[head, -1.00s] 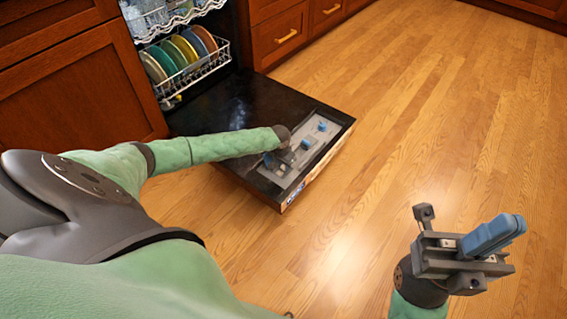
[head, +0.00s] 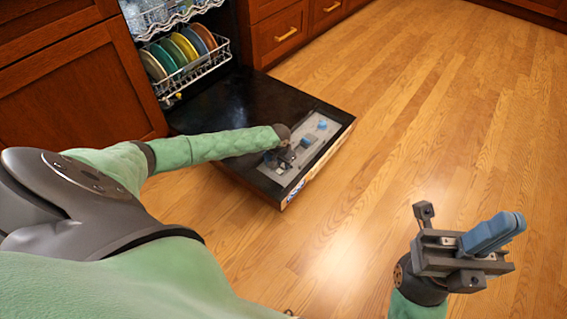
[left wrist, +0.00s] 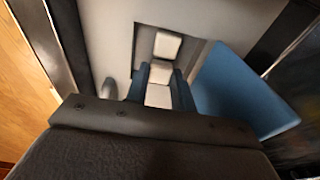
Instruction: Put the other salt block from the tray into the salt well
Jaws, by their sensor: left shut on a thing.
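My left gripper (head: 284,158) reaches down over the grey panel on the lowered dishwasher door. In the left wrist view its two blue fingers (left wrist: 160,90) close on a white salt block (left wrist: 158,96). Beyond the fingertips is a square dark-edged recess, seemingly the salt well (left wrist: 194,55), with another white block (left wrist: 168,45) in or over it. I cannot tell whether the held block touches it. A wide blue flap (left wrist: 240,95) stands beside the recess. The tray cannot be made out clearly. My right gripper (head: 492,234) is away over the floor, blue fingers together, empty.
The open dishwasher door (head: 220,105) lies flat, with small blue parts (head: 322,125) on its grey panel (head: 315,133). A rack with coloured plates (head: 190,72) stands inside. Cabinets (head: 65,85) border the dishwasher. The wooden floor (head: 430,110) to the right is clear.

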